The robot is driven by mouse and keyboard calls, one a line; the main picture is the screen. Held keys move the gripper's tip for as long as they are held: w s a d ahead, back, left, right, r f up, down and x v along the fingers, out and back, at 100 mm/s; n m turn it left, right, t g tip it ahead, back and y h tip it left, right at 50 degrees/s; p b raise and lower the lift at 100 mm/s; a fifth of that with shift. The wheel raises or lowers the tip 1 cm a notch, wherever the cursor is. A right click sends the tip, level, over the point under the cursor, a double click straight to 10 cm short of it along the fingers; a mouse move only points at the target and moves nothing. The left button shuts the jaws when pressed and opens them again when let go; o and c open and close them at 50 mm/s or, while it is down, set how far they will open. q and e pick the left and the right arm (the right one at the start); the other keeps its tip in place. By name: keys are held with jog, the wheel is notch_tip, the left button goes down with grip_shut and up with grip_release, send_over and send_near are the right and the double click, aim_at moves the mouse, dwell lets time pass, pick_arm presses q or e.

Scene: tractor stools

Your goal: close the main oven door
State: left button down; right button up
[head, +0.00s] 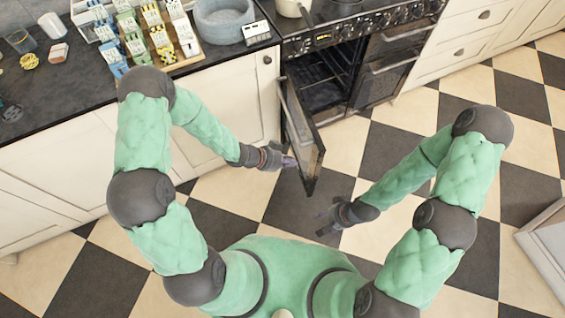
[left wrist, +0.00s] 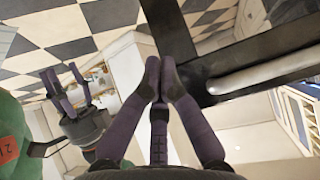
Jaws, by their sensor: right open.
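The main oven door (head: 304,135) stands open, swung out from the left side of the oven (head: 322,80). It shows nearly edge-on in the head view. My left gripper (head: 289,162) is at the left face of the door, close to its free end; I cannot tell whether it touches. In the left wrist view, its purple fingertips (left wrist: 160,72) are together with nothing visible between them. The dark door frame (left wrist: 275,65) and its pale bar handle (left wrist: 270,72) lie just beyond. My right gripper (head: 327,220) is open and empty, right of the door above the floor.
A second dark oven door (head: 385,78) with bar handles is right of the opening. The worktop (head: 70,85) at left holds a tray with several small stools, a grey bowl and cups. Checkered floor (head: 370,150) is clear right of the door. A pale box-like object (head: 545,245) stands far right.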

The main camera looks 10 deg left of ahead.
aim_at(314, 162)
pick_arm(q)
jog(key=shift+w+d+f+b, duration=0.35)
jog(key=shift+w+d, duration=0.1)
jog(key=shift+d, duration=0.45)
jog(key=shift+w+d+f+b, duration=0.3)
jog(key=shift+w+d+b, duration=0.15)
jog(key=shift+d, duration=0.45)
jog(key=shift+w+d+f+b, duration=0.3)
jog(key=shift+w+d, duration=0.2)
jog(key=shift+d, duration=0.4)
